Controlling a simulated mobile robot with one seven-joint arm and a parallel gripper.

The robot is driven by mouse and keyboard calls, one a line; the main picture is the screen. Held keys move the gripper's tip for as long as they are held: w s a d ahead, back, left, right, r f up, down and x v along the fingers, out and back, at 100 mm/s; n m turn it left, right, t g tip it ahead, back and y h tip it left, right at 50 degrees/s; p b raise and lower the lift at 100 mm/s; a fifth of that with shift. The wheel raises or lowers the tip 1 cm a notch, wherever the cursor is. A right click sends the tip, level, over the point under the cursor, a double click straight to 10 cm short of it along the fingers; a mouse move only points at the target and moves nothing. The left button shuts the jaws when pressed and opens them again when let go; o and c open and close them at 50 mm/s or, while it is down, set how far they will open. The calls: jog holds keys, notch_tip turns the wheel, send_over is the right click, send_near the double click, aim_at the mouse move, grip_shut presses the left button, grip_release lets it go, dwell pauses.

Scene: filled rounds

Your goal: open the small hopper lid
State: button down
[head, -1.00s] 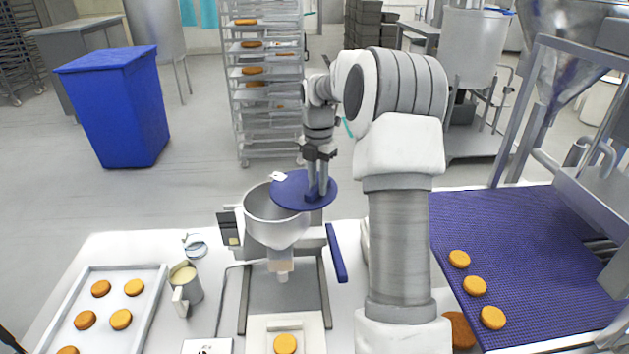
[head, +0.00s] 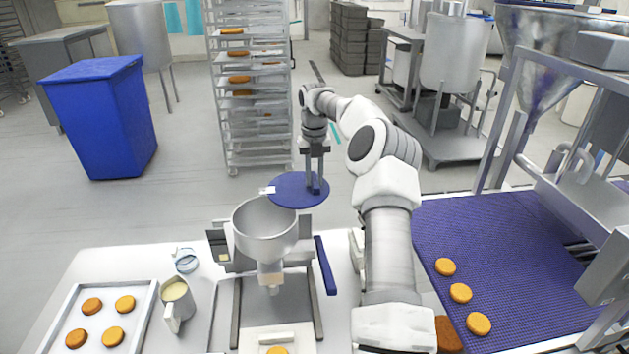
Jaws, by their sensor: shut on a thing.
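The small hopper (head: 264,240) is a grey metal bowl on a depositor stand on the white table, and its mouth shows open. The blue round lid (head: 287,192) is off to the hopper's back right and overlaps the rim a little in the picture. It has a small white tag at its left edge. My gripper (head: 315,184) points down and is shut on the lid's blue handle near the lid's right side. I cannot tell whether the lid touches the hopper rim.
A blue lever (head: 325,266) stands right of the hopper. A jug (head: 174,303) and a tray of round cakes (head: 143,329) are at the left. A blue belt (head: 510,260) with cakes lies right. A rack (head: 248,130) stands behind, with open floor before it.

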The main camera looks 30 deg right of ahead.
jog(key=shift+w+d+n, duration=0.2)
jog(key=shift+w+n, duration=0.2)
jog(key=shift+w, duration=0.1)
jog(key=c, duration=0.7)
grip_release()
jog(key=shift+r, duration=0.1)
notch_tip(320, 180, up, 4)
jog(key=shift+a+r, duration=0.1)
jog(key=shift+r, duration=0.15)
jog(key=shift+w+a+r, duration=0.15)
jog(key=shift+w+r, duration=0.05)
jog(key=shift+r, duration=0.65)
jog(key=shift+s+r, duration=0.15)
jog(key=shift+r, duration=0.3)
jog(key=shift+d+r, duration=0.1)
jog(key=shift+d, duration=0.15)
